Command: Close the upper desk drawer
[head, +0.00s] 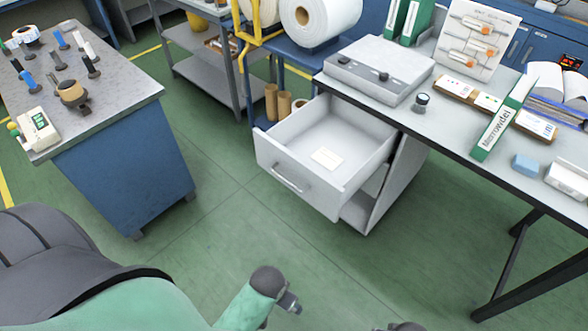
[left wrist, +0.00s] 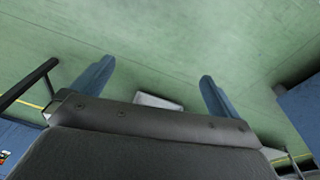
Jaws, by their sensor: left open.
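The upper desk drawer (head: 310,190) is pulled far out of the light grey cabinet (head: 400,180) under the right-hand desk in the head view. Its front panel (head: 283,176) has a bar handle (head: 287,180) and faces the lower left. A pale flat sheet (head: 326,158) lies inside. My left gripper (left wrist: 157,69) shows in the left wrist view with its two blue fingers spread apart over green floor. A small pale block-like shape (left wrist: 158,101) shows behind the gripper body; I cannot tell what it is. My right gripper is not in view.
The desk (head: 465,130) holds a grey control box (head: 378,68), green binders and a sign board. A blue workbench (head: 130,165) with tools stands at the left. Brown rolls (head: 278,103) stand behind the drawer. Green floor (head: 225,215) is clear in front of the drawer.

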